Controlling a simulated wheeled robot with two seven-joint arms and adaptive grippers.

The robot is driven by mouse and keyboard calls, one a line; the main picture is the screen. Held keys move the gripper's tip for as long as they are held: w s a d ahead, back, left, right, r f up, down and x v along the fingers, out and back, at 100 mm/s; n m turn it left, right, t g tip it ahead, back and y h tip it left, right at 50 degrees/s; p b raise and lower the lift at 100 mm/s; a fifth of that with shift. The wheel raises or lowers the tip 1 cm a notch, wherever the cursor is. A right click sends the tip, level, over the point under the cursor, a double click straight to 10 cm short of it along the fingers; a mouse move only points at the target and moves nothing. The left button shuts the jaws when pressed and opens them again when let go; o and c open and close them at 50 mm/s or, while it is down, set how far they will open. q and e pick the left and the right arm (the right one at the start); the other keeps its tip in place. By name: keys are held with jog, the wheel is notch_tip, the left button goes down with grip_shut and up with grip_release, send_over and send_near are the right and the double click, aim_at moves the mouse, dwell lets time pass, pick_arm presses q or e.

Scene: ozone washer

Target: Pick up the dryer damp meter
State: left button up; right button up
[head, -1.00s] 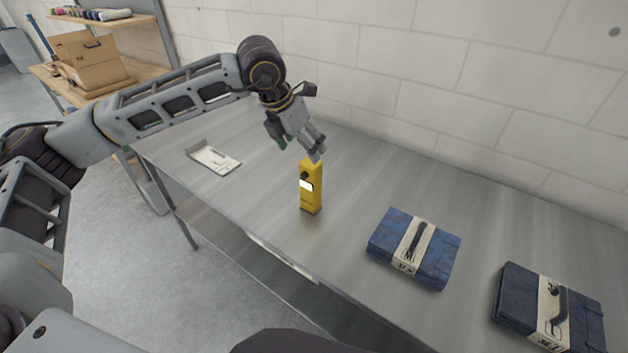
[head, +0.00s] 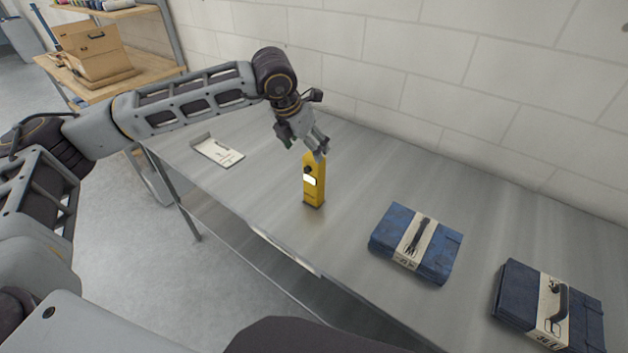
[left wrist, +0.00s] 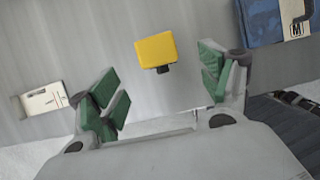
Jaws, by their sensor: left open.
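The yellow dryer damp meter (head: 313,182) stands upright on the metal table, with a dark knob and a small white display on its front. In the left wrist view its yellow top (left wrist: 155,49) shows between and ahead of the fingertips. My left gripper (head: 318,147) is open, just above and behind the top of the meter, its fingers pointing down at it. In the left wrist view my left gripper's green-padded fingers (left wrist: 160,85) are spread apart with nothing between them. Whether a finger touches the meter is unclear in the head view. My right gripper is not in view.
A blue folded garment bundle (head: 416,243) and a darker blue bundle (head: 548,305) lie to the right on the table (head: 250,190). A white clipboard-like card (head: 217,151) lies to the left. A block wall runs behind; a cardboard box (head: 95,54) sits on a wooden shelf.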

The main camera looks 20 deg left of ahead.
aim_at(312, 158)
pick_arm(q)
jog(key=shift+p+x, duration=0.3)
jog(key=shift+x, duration=1.9)
jog(key=shift+f, duration=0.1)
jog(key=shift+p+x, duration=0.65)
jog(key=shift+x, duration=0.4)
jog(key=shift+w+p+x, duration=0.25)
jog(key=shift+p+x, duration=0.1)
jog(key=shift+x, duration=1.1)
jog(key=shift+a, duration=0.1)
jog(key=shift+c, duration=0.4)
jog(key=c, duration=1.5)
jog(key=shift+c, duration=0.2)
jog(key=shift+r, duration=0.25)
